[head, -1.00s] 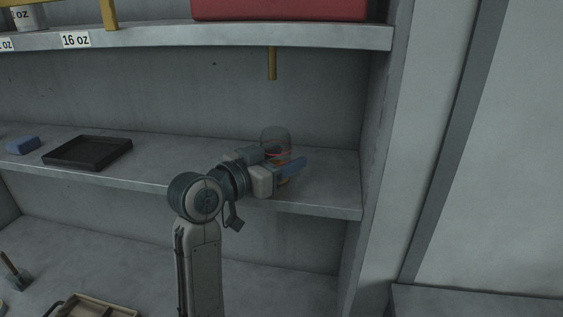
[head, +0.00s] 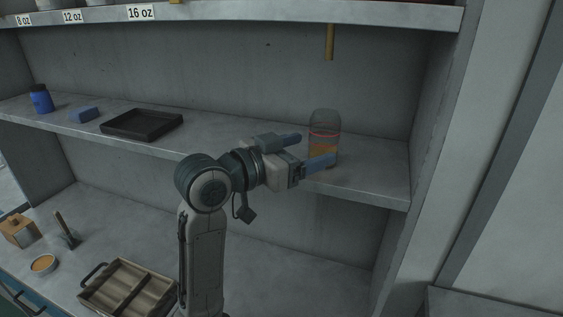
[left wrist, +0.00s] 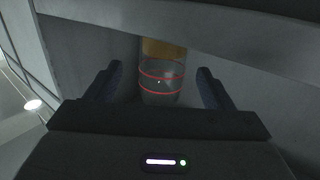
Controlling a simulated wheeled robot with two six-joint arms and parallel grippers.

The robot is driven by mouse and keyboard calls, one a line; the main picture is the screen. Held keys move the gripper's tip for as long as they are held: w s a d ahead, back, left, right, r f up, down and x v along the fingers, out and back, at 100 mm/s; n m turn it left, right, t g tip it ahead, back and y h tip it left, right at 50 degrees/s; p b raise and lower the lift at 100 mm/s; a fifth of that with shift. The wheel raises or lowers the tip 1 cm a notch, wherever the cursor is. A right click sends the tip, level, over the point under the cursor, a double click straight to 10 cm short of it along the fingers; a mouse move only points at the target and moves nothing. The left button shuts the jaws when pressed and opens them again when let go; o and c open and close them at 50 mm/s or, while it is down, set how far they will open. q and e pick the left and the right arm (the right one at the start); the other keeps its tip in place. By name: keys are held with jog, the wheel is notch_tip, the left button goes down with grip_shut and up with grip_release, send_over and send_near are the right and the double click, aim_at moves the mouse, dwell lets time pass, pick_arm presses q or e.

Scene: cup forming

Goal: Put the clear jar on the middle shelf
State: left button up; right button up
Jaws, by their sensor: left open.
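The clear jar (head: 324,128) stands upright on the middle shelf (head: 225,135), toward its right end. It has red lines around it and orange-brown contents in its lower part. My left gripper (head: 306,149) is open, its blue fingers pointing at the jar from the left; the near finger overlaps the jar's lower edge in the head view. In the left wrist view the jar (left wrist: 161,82) shows beyond and between the two spread fingers (left wrist: 160,85), with no finger seen pressing on it. My right gripper is not in view.
A black tray (head: 142,124), a blue block (head: 84,114) and a blue bottle (head: 41,98) stand farther left on the middle shelf. A peg (head: 330,42) hangs above the jar. A wooden crate (head: 128,291) and a small bowl (head: 43,264) sit below. The shelf behind the gripper is bare.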

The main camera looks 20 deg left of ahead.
pick_arm(q)
jog(key=shift+b+v, duration=0.6)
jog(key=shift+v, duration=2.3)
jog(key=shift+w, duration=0.1)
jog(key=shift+c, duration=0.2)
